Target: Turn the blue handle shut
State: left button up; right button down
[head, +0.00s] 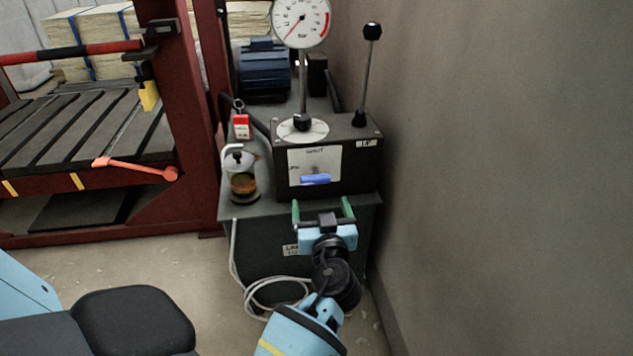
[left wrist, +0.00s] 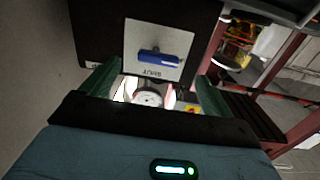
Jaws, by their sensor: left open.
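The blue handle (head: 315,179) lies roughly level across a pale plate (head: 328,160) on the front of a dark box (head: 362,150). The plate has a word at its top that looks like "SHUT", and a smaller mark at its left is too small to read. In the left wrist view the handle (left wrist: 160,57) appears upside down on its plate (left wrist: 138,32), ahead of the fingers. My left gripper (head: 321,208) is open, its green fingers apart, just below and in front of the handle, with nothing between them. My right gripper is not in view.
A round gauge (head: 302,22) and a black-knobbed lever (head: 367,70) rise above the box. A glass jar (head: 242,178) and red tag (head: 241,126) are at its left. A bare wall (head: 510,180) closes the right side. A red press frame (head: 180,110) with an orange lever (head: 135,167) stands left.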

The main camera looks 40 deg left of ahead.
aim_at(316, 183)
pick_arm(q)
jog(key=shift+n+y, duration=0.3)
jog(key=shift+y, duration=0.1)
jog(key=x, duration=0.8)
jog(key=shift+w+a+r, duration=0.15)
jog(key=shift+w+r, duration=0.2)
jog(key=shift+w+a, duration=0.1)
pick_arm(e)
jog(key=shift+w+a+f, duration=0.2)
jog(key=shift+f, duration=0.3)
pick_arm(q)
jog(key=c, duration=1)
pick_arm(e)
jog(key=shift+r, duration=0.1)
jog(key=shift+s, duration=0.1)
